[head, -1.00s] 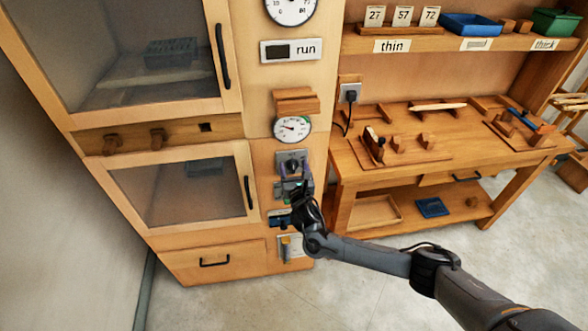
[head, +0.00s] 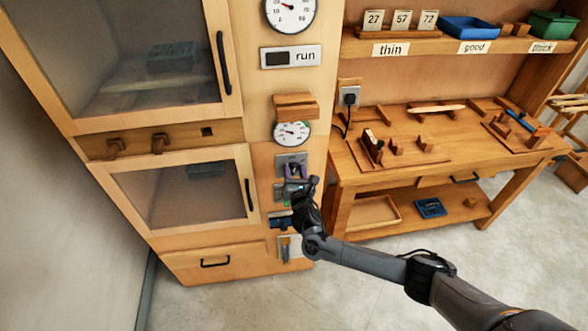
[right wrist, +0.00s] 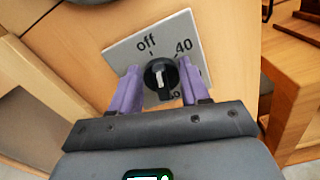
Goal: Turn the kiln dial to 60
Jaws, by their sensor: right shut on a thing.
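The kiln dial is a round black knob (right wrist: 160,78) with a white pointer mark, on a grey plate (right wrist: 120,52) marked "off" and "40". The pointer mark points roughly up, near the "off" side. Another marking at the lower right is mostly hidden by a finger. My right gripper (right wrist: 160,88) has its purple fingers on either side of the knob and is shut on it. In the head view the right gripper (head: 295,172) is at the plate (head: 284,160) on the kiln front, and hides most of the knob. My left gripper is not in view.
Above the dial are a round gauge (head: 291,134), a wooden block (head: 296,107) and a "run" display (head: 290,56). A lower kiln door with a black handle (head: 249,194) is to the left. A workbench (head: 470,150) stands to the right.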

